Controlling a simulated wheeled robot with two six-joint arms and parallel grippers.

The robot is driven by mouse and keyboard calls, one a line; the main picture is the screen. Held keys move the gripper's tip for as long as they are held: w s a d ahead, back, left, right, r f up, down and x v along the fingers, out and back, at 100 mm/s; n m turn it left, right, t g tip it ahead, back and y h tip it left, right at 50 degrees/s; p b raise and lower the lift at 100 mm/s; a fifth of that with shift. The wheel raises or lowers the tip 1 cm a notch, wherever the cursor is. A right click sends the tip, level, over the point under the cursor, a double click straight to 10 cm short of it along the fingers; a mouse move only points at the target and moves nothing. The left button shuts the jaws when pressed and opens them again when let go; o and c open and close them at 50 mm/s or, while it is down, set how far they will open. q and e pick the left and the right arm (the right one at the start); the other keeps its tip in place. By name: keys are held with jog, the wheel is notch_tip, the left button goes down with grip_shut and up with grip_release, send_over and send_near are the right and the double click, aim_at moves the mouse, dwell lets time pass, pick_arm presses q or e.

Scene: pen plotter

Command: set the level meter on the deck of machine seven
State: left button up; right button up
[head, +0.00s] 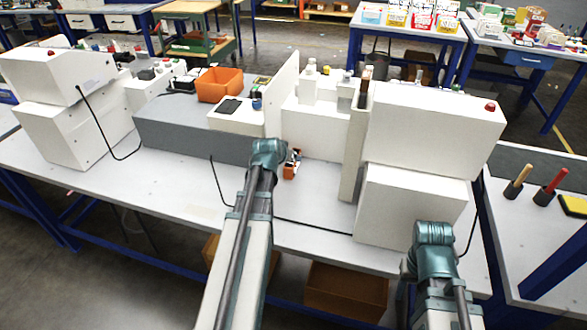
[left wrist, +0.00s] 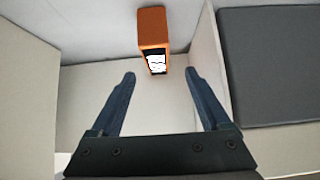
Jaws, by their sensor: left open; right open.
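An orange block with a dark, white-marked end, seemingly the level meter, stands on the pale bench in the left wrist view (left wrist: 153,30). It shows small in the head view (head: 290,171), just right of my left wrist. My left gripper (left wrist: 160,78) is open and empty, its fingertips short of the block and on either side of its line. My right gripper (head: 434,236) is over the bench's front right, away from the block; its fingers are hard to make out. A machine with a grey deck (head: 180,135) stands left of the block; no machine number is readable.
An orange bin (head: 219,84) and a white box with a dark screen (head: 236,112) sit on the grey deck. A tall white machine (head: 432,125) stands right of the block, leaving a narrow gap. A black cable (head: 315,226) crosses the bench front.

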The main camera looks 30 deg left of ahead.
pick_arm(q)
jog(key=b+x, duration=0.2)
jog(key=x, duration=0.2)
jog(key=shift+w+f, duration=0.15)
jog(key=b+x, duration=0.3)
jog(key=x, duration=0.2)
jog(key=shift+w+d+f+b, duration=0.1)
jog(key=shift+f+b, duration=0.1)
jog(key=shift+b, duration=0.15)
jog(key=shift+r, duration=0.15)
pick_arm(e)
notch_tip(320, 180, down, 7)
jog(key=shift+r, duration=0.2)
pick_arm(q)
grip_shut()
